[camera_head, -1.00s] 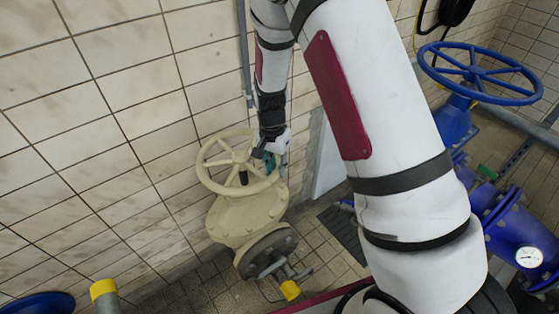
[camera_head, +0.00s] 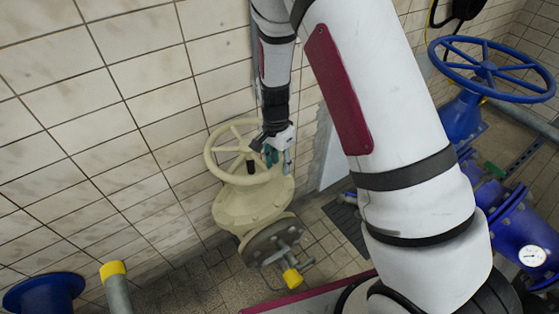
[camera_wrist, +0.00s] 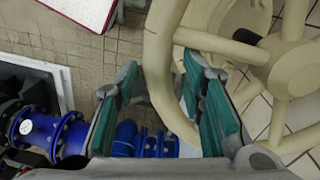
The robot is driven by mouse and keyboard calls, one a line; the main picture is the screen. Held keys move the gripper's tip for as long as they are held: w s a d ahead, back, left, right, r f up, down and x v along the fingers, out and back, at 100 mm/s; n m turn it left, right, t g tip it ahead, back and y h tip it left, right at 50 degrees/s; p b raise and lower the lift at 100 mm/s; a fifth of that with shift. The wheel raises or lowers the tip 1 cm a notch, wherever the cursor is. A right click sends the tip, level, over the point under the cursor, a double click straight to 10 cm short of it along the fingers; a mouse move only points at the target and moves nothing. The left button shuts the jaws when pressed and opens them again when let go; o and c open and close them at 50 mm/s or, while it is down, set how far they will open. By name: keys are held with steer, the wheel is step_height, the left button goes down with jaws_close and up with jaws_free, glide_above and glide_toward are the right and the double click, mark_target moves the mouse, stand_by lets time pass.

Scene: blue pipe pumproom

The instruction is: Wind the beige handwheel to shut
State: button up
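The beige handwheel (camera_head: 211,160) sits on top of a beige valve body (camera_head: 252,207) by the tiled wall. My gripper (camera_head: 272,158) is at the right side of its rim, pointing down. In the wrist view the beige rim (camera_wrist: 162,60) passes between the two teal-padded fingers of my gripper (camera_wrist: 160,72). Spokes and the hub (camera_wrist: 290,68) lie to the right in that view. In the head view the fingertips are small and partly cover the rim.
A blue handwheel (camera_head: 490,70) on blue pipework with a gauge (camera_head: 531,257) stands at the right. A yellow-capped grey pipe (camera_head: 113,270) and a blue flange (camera_head: 42,293) are at lower left. The tiled wall (camera_head: 110,100) is close behind the beige wheel.

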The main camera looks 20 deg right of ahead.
steer(key=shift+w+r, duration=0.1)
steer(key=shift+r, duration=0.25)
step_height(320, 180, up, 11)
steer(key=shift+w+a+r, duration=0.15)
steer(key=shift+w+a, duration=0.05)
steer(key=shift+w, duration=0.1)
stand_by(0.5)
steer(key=s+d+r+n+t+y, duration=0.1)
steer(key=s+r+n+t, duration=0.15)
steer(key=s+r, duration=0.4)
steer(key=s+d+r+n+t, duration=0.1)
steer(key=s+d+r+n, duration=0.2)
steer(key=r, duration=0.7)
steer(key=s+r+n+t, duration=0.1)
steer(key=s+r+n, duration=0.2)
steer(key=s, duration=0.4)
steer(key=s+r+n+t, duration=0.2)
steer(key=s+r+n, duration=0.1)
steer(key=s, duration=0.4)
steer(key=shift+s+d+h, duration=0.25)
steer(key=shift+d+h, duration=0.05)
steer(key=shift+d, duration=0.15)
